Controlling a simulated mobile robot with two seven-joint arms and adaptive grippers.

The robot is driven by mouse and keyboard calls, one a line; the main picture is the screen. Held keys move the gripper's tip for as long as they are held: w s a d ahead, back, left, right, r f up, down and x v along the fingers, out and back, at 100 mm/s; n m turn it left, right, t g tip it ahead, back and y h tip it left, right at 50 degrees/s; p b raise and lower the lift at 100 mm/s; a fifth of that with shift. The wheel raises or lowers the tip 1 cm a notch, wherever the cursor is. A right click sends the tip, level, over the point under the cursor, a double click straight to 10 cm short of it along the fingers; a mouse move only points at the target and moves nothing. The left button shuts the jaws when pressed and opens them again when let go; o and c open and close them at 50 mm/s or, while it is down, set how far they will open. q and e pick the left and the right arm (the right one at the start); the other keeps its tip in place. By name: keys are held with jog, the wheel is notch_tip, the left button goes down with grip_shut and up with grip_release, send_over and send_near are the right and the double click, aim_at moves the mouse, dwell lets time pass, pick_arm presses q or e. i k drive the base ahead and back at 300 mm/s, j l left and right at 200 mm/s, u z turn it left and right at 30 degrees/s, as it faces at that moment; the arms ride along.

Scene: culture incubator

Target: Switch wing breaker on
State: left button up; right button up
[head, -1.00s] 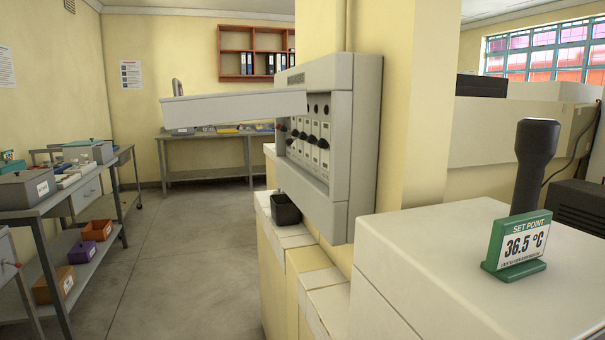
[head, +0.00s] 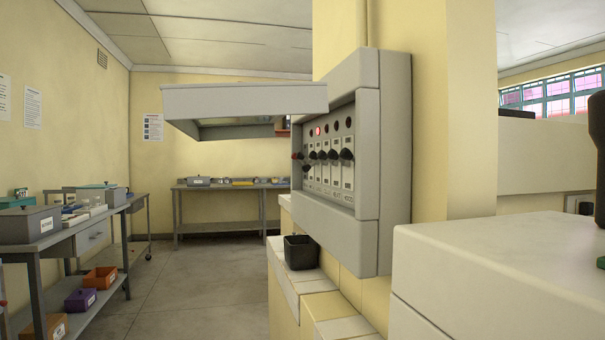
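The grey breaker panel (head: 395,150) is fixed to the yellow wall pillar in the middle of the head view. Its hinged cover (head: 245,99) is raised and sticks out to the left. Inside is a row of several breakers (head: 328,165) with black toggle levers, seen at a slant. One lever at the near left end has a red tip (head: 297,156). Above the row are round indicators; one red lamp (head: 318,131) is lit and the others look dark. The breaker labels are too small to read for sure. Neither of my grippers is in view.
A black open bin (head: 300,252) stands on the tiled ledge (head: 335,306) below the panel. A large pale cabinet (head: 500,265) fills the lower right. Metal tables with boxes (head: 30,224) line the left wall. The floor (head: 200,275) between is clear.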

aim_at(306, 168)
jog(key=z, duration=0.45)
jog(key=j+z, duration=0.15)
jog(key=z, duration=0.3)
jog(key=j+z, duration=0.1)
jog(key=z, duration=0.35)
jog(key=j+z, duration=0.1)
jog(key=z, duration=0.35)
jog(key=j+z, duration=0.1)
jog(key=z, duration=0.8)
jog(key=k+j+z, duration=0.1)
jog(key=z, duration=0.35)
jog(key=k+j+z, duration=0.3)
jog(key=u, duration=0.5)
jog(key=j+u, duration=0.1)
jog(key=u, duration=0.9)
jog(key=j+u, duration=0.15)
jog(key=u, duration=0.8)
